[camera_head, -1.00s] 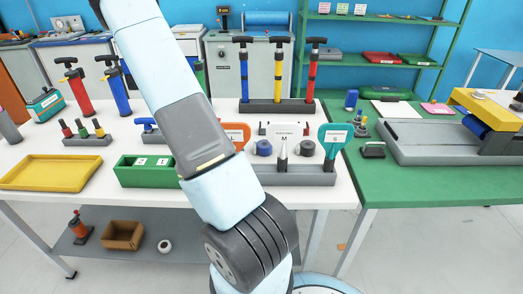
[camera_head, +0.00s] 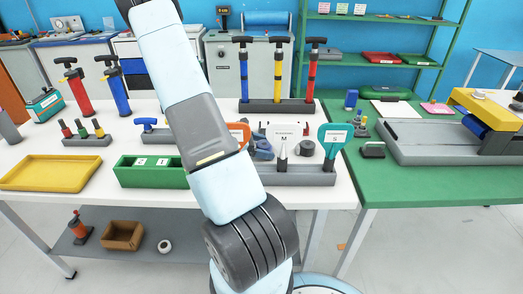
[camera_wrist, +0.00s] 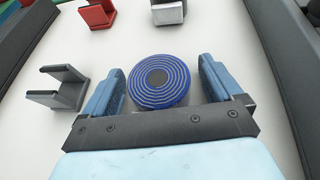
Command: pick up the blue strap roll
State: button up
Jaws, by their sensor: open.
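The blue strap roll (camera_wrist: 158,84) is a flat spiral coil with a dark centre, lying on the white table in the wrist view. My gripper (camera_wrist: 160,70) is open, with one blue finger on each side of the roll. A narrow gap shows at each side, the left one smaller. In the head view my gripper (camera_head: 261,143) is low over the table behind the tool rack, and it and my arm mostly hide the roll there.
The grey rack (camera_head: 300,178) holds upright tools with labelled tags in front. In the wrist view, a dark U-shaped holder (camera_wrist: 65,97) stands left, with red (camera_wrist: 97,14) and pale (camera_wrist: 168,12) pieces beyond. Pumps (camera_head: 277,107) stand behind.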

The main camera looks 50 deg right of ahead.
jog(key=shift+s+d, duration=0.1)
jog(key=c, duration=1.1)
jog(key=shift+o, duration=0.2)
